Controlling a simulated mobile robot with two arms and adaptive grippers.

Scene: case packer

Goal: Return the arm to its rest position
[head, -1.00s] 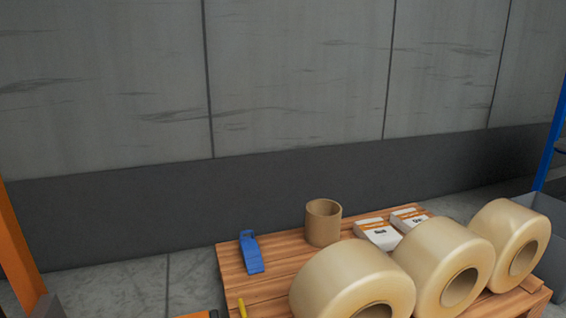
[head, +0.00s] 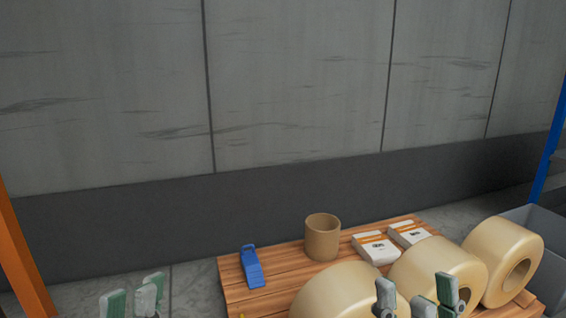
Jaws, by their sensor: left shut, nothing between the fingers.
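My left gripper (head: 132,303) is at the bottom edge in the left part of the head view, over the floor to the left of the wooden pallet (head: 236,294). Its grey and green fingertips show. It is shut with nothing between the fingers. My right gripper (head: 416,297) is at the bottom edge right of centre, in front of the large rolls. Only its fingertips show, and nothing is seen held in them. I cannot tell its opening from this angle. Both arms are hidden below the picture.
The pallet bears several large tan rolls (head: 408,262), a brown cardboard core (head: 322,238), a blue tool (head: 251,267) and white packets (head: 374,248). An orange post (head: 22,262) stands left. A blue post (head: 549,160) and grey bin (head: 543,226) are right.

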